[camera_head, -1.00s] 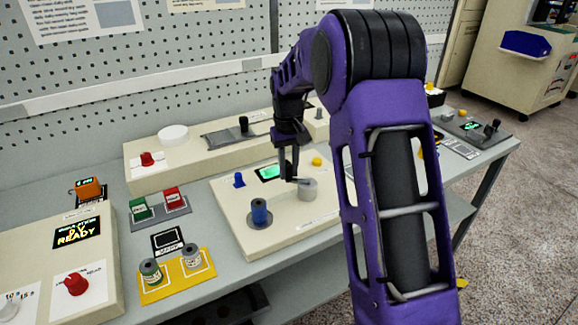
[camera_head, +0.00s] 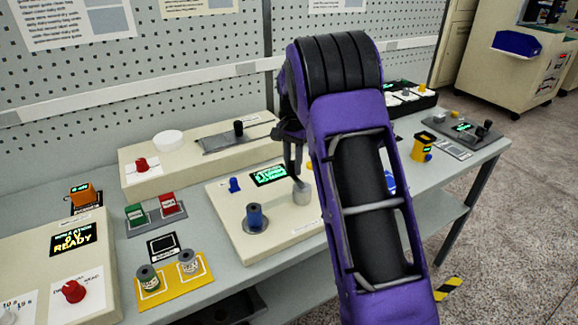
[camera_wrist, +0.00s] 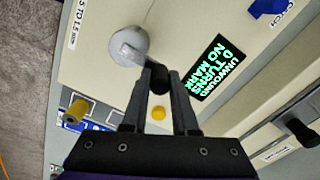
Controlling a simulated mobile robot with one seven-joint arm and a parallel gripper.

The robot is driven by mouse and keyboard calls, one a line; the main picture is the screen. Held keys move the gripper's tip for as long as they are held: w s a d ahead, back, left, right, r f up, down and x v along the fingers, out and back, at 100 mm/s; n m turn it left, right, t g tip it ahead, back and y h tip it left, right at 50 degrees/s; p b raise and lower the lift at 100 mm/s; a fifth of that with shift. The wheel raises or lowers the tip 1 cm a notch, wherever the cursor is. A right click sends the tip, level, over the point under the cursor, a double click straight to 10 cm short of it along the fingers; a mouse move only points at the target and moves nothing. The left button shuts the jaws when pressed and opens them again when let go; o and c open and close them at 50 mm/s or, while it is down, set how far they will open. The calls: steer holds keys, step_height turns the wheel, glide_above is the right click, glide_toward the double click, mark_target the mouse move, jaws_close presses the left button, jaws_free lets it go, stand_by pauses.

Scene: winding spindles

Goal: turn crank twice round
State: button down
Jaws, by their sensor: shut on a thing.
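The crank's grey hub (camera_head: 302,192) stands on the cream winding panel (camera_head: 285,236); in the wrist view the hub (camera_wrist: 130,45) has a short arm leading to a black handle (camera_wrist: 158,80). My gripper (camera_wrist: 160,72) is shut on that handle, coming from above. In the head view my gripper (camera_head: 296,165) is mostly behind my arm. A blue spool (camera_head: 254,216) sits on a grey disc at the panel's left front. The panel's display (camera_wrist: 209,67) reads "UNWOUND 0 TURNS NO MARK".
A long raised unit (camera_head: 200,165) lies behind. A yellow device (camera_head: 421,147) stands right of my arm.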

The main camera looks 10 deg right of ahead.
steer(key=m, duration=0.2)
steer(key=d+m, duration=0.1)
steer(key=m, duration=0.1)
steer(key=d+m, duration=0.1)
steer(key=shift+d+m, duration=0.25)
steer(key=shift+m, duration=0.15)
stand_by(0.3)
steer(key=c, duration=0.7)
jaws_free()
step_height(320, 180, up, 18)
steer(key=shift+f, duration=0.25)
